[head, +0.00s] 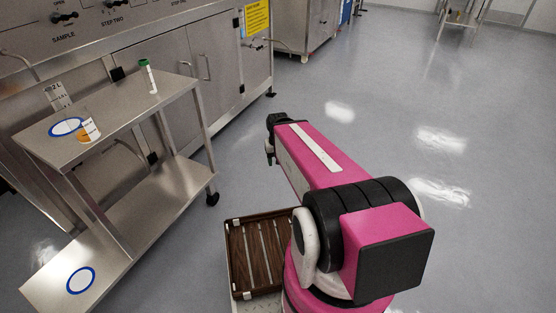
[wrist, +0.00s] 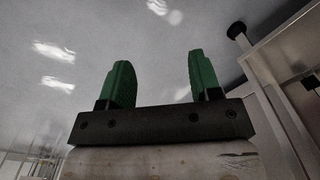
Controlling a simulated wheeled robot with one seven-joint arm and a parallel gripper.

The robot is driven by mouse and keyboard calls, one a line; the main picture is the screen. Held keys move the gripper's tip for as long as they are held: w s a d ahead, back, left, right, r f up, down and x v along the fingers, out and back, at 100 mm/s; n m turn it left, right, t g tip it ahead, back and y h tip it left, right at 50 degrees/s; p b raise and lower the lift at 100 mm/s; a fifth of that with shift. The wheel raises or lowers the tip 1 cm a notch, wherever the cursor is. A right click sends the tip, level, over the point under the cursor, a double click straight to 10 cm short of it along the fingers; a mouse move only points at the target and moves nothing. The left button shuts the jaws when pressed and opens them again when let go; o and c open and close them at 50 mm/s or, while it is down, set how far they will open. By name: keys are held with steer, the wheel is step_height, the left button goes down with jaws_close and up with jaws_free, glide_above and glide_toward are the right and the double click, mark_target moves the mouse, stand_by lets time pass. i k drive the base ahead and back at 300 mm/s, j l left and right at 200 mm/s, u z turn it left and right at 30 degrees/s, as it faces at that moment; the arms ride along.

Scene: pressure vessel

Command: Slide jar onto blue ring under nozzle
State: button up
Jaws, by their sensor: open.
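A small jar (head: 90,129) with a white label and orange lower part stands on the cart's upper shelf. A blue ring (head: 55,132) lies just left of it; the jar overlaps its right edge in the picture, and I cannot tell whether they touch. A nozzle is not clearly made out; a curved pipe (head: 27,62) comes from the machine above the shelf's left end. My gripper (head: 270,157) is well right of the cart, away from the jar. In the wrist view its two green fingers (wrist: 160,82) are apart with nothing between them.
A green-capped tube (head: 149,76) stands at the upper shelf's far end. A second blue ring (head: 81,280) lies on the lower shelf (head: 150,212). The steel machine (head: 190,62) stands behind the cart. A brown slatted tray (head: 233,262) is by my base. The floor to the right is clear.

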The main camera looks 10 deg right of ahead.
mark_target(82, 124)
steer(key=k+u, duration=0.15)
steer(key=u, duration=1.5)
